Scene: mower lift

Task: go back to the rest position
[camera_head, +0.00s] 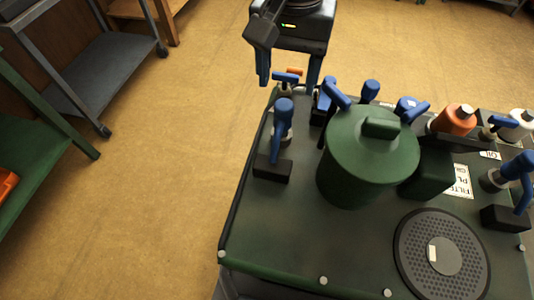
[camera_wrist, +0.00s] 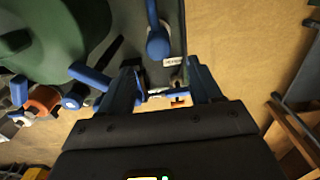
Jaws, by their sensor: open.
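My gripper (camera_head: 289,74) shows at the top middle of the head view, just beyond the far left corner of a dark green machine deck (camera_head: 265,225). Its two blue fingers are spread apart, with nothing held between them. In the wrist view my gripper (camera_wrist: 165,88) is also open. A blue-handled valve (camera_head: 281,120) stands on the deck near its left edge, nearer the head camera than the fingers. An orange-and-blue fitting (camera_head: 287,78) shows between the fingers in the head view. I cannot tell its distance from the fingertips.
A large green canister (camera_head: 370,150) with blue clamps stands on the deck. An orange bottle (camera_head: 454,119) and a round black grille (camera_head: 441,255) are to its right. A grey cart (camera_head: 105,70) and a green shelf (camera_head: 35,150) stand left. The floor between is clear.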

